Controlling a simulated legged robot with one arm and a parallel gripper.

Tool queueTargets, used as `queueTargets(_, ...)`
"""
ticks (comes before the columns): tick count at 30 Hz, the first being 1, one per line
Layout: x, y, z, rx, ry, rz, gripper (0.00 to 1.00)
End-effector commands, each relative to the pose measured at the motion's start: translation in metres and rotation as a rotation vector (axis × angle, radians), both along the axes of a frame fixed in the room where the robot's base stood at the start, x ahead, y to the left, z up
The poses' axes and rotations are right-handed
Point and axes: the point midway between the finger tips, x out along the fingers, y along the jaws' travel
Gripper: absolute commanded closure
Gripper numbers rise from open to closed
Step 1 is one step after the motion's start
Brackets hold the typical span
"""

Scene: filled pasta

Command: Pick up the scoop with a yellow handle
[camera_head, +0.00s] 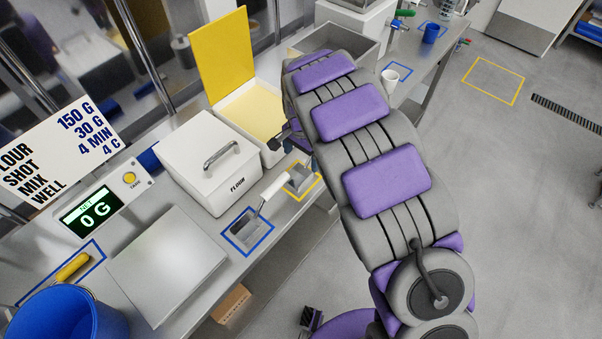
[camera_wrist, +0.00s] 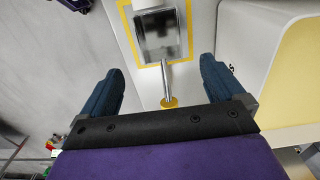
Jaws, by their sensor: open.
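The scoop (camera_wrist: 160,34) has a square metal pan, a thin metal handle and a yellow end (camera_wrist: 169,102). It lies inside a yellow outline on the bench. My gripper (camera_wrist: 161,72) is open and empty in the wrist view. Its two blue fingers are on either side of the scoop's handle, with the pan beyond them. I cannot tell the height of the fingers over the handle. In the head view, part of the scoop (camera_head: 300,179) shows beside my arm, and the arm hides most of the gripper.
A white flour box (camera_head: 209,160) and an open yellow-lidded bin (camera_head: 251,113) stand beside the scoop. A white-handled scoop (camera_head: 246,229) lies in a blue outline nearby.

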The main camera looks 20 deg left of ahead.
Motion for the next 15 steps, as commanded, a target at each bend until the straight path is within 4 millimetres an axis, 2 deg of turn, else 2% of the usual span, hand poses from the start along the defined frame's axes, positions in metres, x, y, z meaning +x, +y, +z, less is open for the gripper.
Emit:
queueTargets(1,-0.001,0.0,-0.01,-0.001,0.003,0.0,0.04)
queueTargets(3,-0.001,0.0,-0.018,-0.001,0.003,0.001,0.04)
queueTargets(10,0.0,0.0,-0.031,0.001,-0.001,0.001,0.04)
queueTargets(15,0.002,0.002,-0.057,0.0,0.001,0.001,0.04)
